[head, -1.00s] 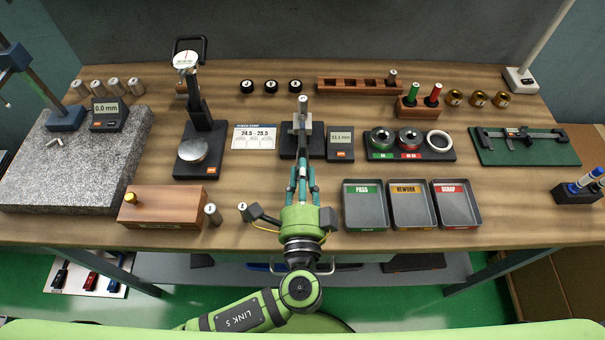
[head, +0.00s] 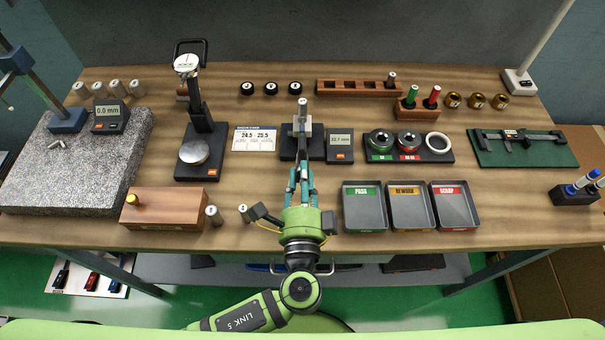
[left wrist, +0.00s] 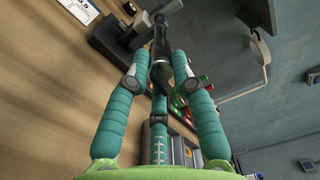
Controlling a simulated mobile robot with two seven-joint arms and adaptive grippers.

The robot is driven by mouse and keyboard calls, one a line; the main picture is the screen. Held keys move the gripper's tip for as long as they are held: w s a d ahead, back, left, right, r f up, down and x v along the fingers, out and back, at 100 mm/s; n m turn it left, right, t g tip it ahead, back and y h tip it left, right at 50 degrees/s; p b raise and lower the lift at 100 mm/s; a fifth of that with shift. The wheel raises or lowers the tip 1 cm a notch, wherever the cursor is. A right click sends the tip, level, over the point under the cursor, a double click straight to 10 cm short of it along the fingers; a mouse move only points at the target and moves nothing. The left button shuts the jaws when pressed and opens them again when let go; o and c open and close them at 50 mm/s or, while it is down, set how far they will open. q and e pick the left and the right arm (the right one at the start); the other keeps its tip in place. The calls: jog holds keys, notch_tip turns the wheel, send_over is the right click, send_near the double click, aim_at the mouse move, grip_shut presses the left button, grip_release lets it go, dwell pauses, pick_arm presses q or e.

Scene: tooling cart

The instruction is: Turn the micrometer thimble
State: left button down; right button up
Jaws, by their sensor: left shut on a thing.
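The micrometer (head: 303,128) stands on a dark base near the middle of the bench, with a silver cylinder upright at its top. Its dark thimble (left wrist: 161,45) shows in the left wrist view, running up from between the fingertips. My left gripper (head: 305,160) reaches it from the front, and its teal fingers also show in the left wrist view (left wrist: 160,78). The fingers are shut on the thimble, hiding part of it in the head view. A small display (head: 340,146) stands just right of the micrometer; its digits are hard to read. My right gripper is not in view.
Pass, rework and scrap trays (head: 365,218) lie right of my gripper. A wooden box (head: 162,212) and two silver cylinders stand left of it. A dial gauge stand (head: 200,140) rises left of the micrometer, with a range card (head: 255,138) between. A ring-gauge holder (head: 443,156) lies right.

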pick_arm(q)
jog(key=m, duration=0.1)
jog(key=m+p, duration=0.2)
jog(key=shift+s+a+f+m, duration=0.1)
jog(key=shift+f+m, duration=0.15)
jog(key=shift+m, duration=0.05)
jog(key=m+p, duration=0.2)
jog(key=m, duration=0.2)
jog(key=shift+m, duration=0.3)
jog(key=m+p, duration=0.2)
jog(key=m, duration=0.2)
jog(key=shift+a+p, duration=0.1)
jog(key=shift+p, duration=0.2)
jog(key=shift+m+p, duration=0.6)
jog(key=shift+m, duration=0.8)
